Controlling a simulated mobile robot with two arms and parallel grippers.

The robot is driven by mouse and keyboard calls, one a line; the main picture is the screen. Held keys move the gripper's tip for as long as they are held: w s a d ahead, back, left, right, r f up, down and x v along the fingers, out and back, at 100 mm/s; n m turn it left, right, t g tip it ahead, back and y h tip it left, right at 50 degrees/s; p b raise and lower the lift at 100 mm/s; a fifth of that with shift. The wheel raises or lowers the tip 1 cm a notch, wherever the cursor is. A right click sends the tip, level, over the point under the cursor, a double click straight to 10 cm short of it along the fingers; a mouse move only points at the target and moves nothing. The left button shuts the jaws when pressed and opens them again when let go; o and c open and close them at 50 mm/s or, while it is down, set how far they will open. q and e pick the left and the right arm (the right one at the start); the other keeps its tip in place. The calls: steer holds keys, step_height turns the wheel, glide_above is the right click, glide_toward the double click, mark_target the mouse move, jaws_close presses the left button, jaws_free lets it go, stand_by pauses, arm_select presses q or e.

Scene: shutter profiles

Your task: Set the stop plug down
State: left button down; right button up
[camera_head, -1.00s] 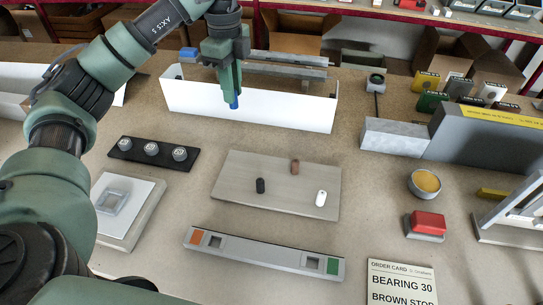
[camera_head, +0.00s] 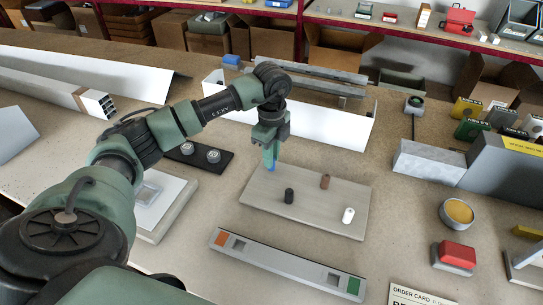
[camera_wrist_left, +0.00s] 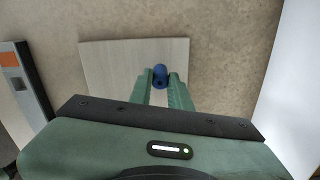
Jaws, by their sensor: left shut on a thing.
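My left gripper (camera_head: 269,152) points down over the far left part of the light grey board (camera_head: 262,195). It is shut on a blue stop plug (camera_head: 270,168). The plug also shows between the fingers in the left wrist view (camera_wrist_left: 160,77), with the board (camera_wrist_left: 107,65) behind it. I cannot tell whether the plug touches the board. A black plug (camera_head: 289,196), a brown plug (camera_head: 325,181) and a white plug (camera_head: 348,215) stand apart on the board. My right gripper is not in view.
A grey profile (camera_head: 285,264) with orange and green ends lies in front of the board. A black strip with round knobs (camera_head: 213,156) is to the left. A white panel (camera_head: 340,130) stands behind. A red button (camera_head: 458,253) and a yellow-topped round pot (camera_head: 459,212) are right.

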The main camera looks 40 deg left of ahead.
arm_select(q)
steer(key=shift+f, duration=0.5)
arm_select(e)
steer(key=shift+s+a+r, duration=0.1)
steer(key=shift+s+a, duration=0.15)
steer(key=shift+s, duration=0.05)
arm_select(q)
steer(key=c, duration=1.3)
jaws_free()
steer(key=shift+f, duration=0.1)
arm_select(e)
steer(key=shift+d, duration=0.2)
